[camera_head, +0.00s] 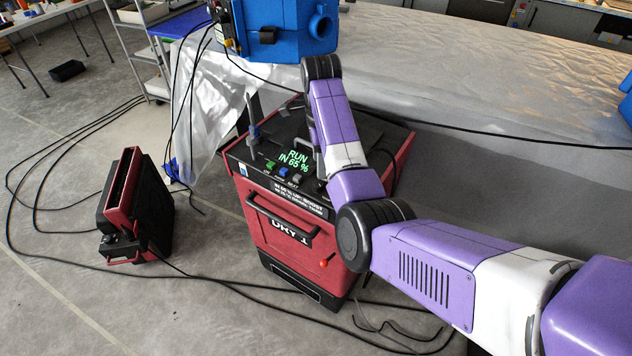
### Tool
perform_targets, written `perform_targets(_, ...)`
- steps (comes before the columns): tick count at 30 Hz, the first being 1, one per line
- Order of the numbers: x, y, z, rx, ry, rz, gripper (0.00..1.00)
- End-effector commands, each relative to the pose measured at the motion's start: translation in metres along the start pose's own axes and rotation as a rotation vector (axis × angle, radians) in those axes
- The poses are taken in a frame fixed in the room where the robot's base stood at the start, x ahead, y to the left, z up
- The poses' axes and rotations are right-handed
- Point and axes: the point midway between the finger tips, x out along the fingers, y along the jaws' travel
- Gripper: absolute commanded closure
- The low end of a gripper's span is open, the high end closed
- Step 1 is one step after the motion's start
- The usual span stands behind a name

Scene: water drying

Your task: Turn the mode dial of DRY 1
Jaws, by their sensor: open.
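DRY 1 is a red and black dryer (275,243) standing on the floor, its name on the front. Its sloped top panel has a lit display (296,160) reading "RUN IN 65 %". Small coloured buttons (271,166) sit below the display. I cannot make out the mode dial; the right part of the panel is partly behind my arm. My gripper (317,158) points down over the panel, just right of the display. It is open, largely hidden by my purple forearm, and I see nothing held. I cannot tell whether it touches the panel.
A grey lever-like post (252,122) rises left of the display. A blue machine (285,35) stands behind. A smaller red and black unit (137,208) stands on the floor to the left. Black cables (60,160) run over the floor. Plastic sheeting (430,60) covers the area behind.

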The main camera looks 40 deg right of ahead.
Motion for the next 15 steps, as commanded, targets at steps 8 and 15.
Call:
perform_targets(8, 0.025, 0.002, 0.000, 0.028, 0.000, 0.005, 0.48)
perform_targets(15, 0.061, 0.001, 0.000, 0.027, 0.000, 0.004, 0.48)
